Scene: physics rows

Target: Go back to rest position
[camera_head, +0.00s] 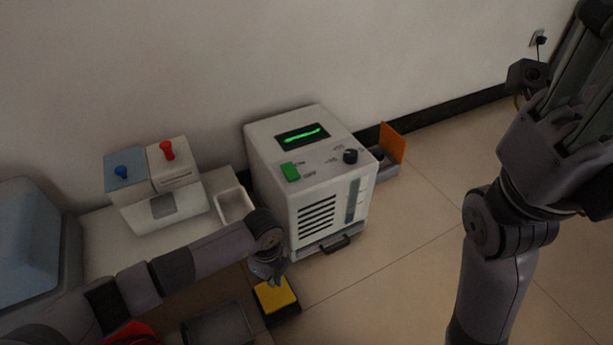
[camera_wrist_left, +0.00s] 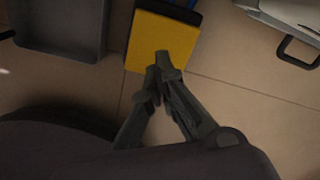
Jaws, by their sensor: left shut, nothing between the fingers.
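My left gripper (camera_head: 270,272) is low beside the machine in the head view, next to a yellow pad (camera_head: 276,294) on a dark base. In the left wrist view, its fingers (camera_wrist_left: 163,70) are shut with nothing between them. Their tips overlap the lower part of the yellow pad (camera_wrist_left: 150,40) in the picture; I cannot tell if they touch it. My right arm rises at the right of the head view, with its end (camera_head: 560,110) near the right edge. I cannot make out whether that gripper is open.
A white machine (camera_head: 268,150) with a green switch, black knob and lit display stands against the wall. Left of it are a box with red and blue knobs (camera_head: 188,188) and a white tray (camera_head: 219,205). A grey bin (camera_head: 222,325) lies below. Floor (camera_head: 400,260) is clear between my arms.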

